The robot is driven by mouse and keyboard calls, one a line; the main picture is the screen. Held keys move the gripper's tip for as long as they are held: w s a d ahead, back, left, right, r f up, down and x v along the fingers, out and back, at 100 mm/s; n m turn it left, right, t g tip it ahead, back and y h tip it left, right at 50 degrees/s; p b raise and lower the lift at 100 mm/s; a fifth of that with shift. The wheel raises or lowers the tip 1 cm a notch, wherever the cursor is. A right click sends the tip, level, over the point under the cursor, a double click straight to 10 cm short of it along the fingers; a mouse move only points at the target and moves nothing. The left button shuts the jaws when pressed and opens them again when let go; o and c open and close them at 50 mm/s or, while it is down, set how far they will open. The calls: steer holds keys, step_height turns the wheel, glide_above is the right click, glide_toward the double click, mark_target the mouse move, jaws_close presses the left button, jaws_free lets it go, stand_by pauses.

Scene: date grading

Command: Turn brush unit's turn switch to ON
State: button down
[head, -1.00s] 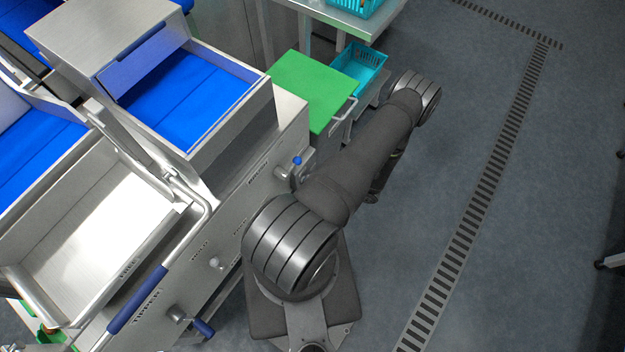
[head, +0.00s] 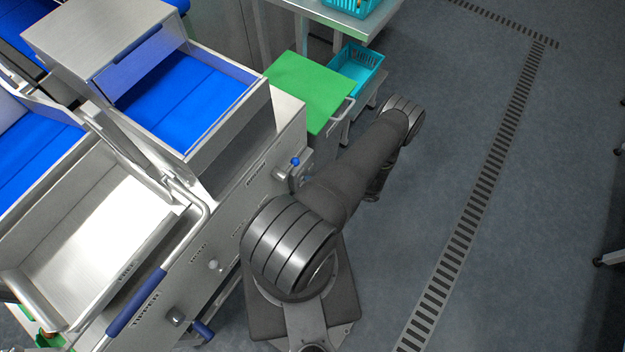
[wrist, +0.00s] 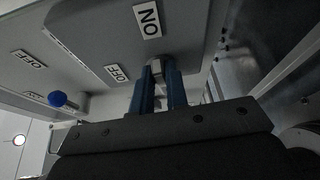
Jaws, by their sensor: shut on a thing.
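In the wrist view, my gripper (wrist: 159,92) has its two blue fingers closed around a small grey metal switch knob (wrist: 156,68) on a grey panel (wrist: 95,35). An ON label (wrist: 148,19) sits just above the knob in the picture, and an OFF label (wrist: 117,73) sits to its left. The fingers hide much of the knob, so I cannot tell its exact angle. No label naming the unit is readable there. In the head view my arm hides the gripper and this switch.
In the wrist view, a blue ball knob (wrist: 57,99) and another OFF label (wrist: 29,60) are to the left. In the head view, the steel machine (head: 225,245) stands left of my arm, with a green-topped cart (head: 308,92) behind. Open floor (head: 570,200) lies to the right.

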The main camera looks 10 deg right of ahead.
steer(key=shift+m, duration=0.4)
steer(key=c, duration=1.4)
jaws_free()
steer(key=shift+c, duration=0.2)
steer(key=v, duration=1.7)
steer(key=shift+s+d+f, duration=0.15)
steer(key=shift+s+f, duration=0.05)
steer(key=shift+f, duration=0.15)
steer(key=x, duration=1.7)
steer(key=shift+w+r, duration=0.25)
steer(key=shift+r, duration=0.05)
